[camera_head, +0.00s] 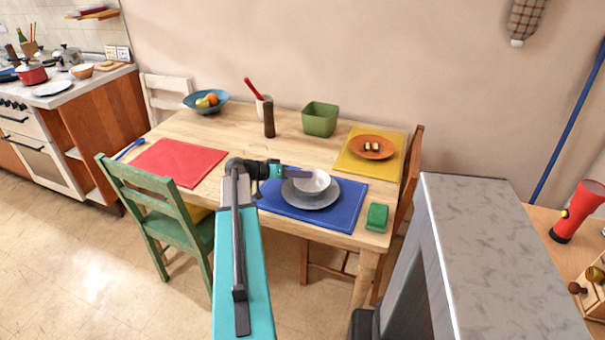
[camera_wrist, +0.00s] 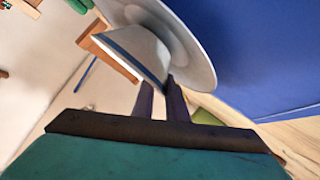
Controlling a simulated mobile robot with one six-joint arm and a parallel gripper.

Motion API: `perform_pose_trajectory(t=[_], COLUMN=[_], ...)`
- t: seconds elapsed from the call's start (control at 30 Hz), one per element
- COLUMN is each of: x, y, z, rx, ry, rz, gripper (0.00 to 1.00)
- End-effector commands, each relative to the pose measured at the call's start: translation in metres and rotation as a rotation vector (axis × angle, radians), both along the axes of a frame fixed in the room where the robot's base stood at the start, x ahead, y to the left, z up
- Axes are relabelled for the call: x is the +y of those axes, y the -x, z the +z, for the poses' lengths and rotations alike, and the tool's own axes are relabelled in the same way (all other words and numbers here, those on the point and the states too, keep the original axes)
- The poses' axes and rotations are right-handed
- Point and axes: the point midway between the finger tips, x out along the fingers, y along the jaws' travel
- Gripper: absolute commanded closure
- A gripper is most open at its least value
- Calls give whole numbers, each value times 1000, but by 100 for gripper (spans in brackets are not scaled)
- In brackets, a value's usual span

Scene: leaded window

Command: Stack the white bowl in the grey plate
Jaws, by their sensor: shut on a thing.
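The white bowl (camera_head: 316,184) is over the middle of the grey plate (camera_head: 312,204), and looks upright in the head view. I cannot tell whether it touches the plate. The plate lies on the blue placemat (camera_head: 348,212). My gripper (camera_head: 306,174) reaches in from the left and is shut on the bowl's rim. In the wrist view, the fingers of my gripper (camera_wrist: 164,88) close on the edge of the bowl (camera_wrist: 138,48), with the plate (camera_wrist: 196,52) right behind it. The fingers hide part of the rim.
A green sponge (camera_head: 377,217) lies right of the placemat near the table edge. An orange plate (camera_head: 372,153) with food sits on a yellow placemat behind. A green bin (camera_head: 320,119), a dark brown mill (camera_head: 269,120) and a red placemat (camera_head: 180,162) are also on the table.

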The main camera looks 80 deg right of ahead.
Motion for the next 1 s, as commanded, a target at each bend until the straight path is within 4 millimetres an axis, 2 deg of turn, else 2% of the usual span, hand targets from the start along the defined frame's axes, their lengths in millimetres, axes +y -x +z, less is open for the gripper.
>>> perform_pose_trajectory(t=[0.5, 0.53, 0.63, 1.0], x=[0, 0, 0, 0], y=[0, 0, 0, 0], z=[-5, -4, -4, -3], rx=[1, 0, 0, 0], ry=[1, 0, 0, 0], rz=[1, 0, 0, 0], gripper=[100, 82, 68, 68])
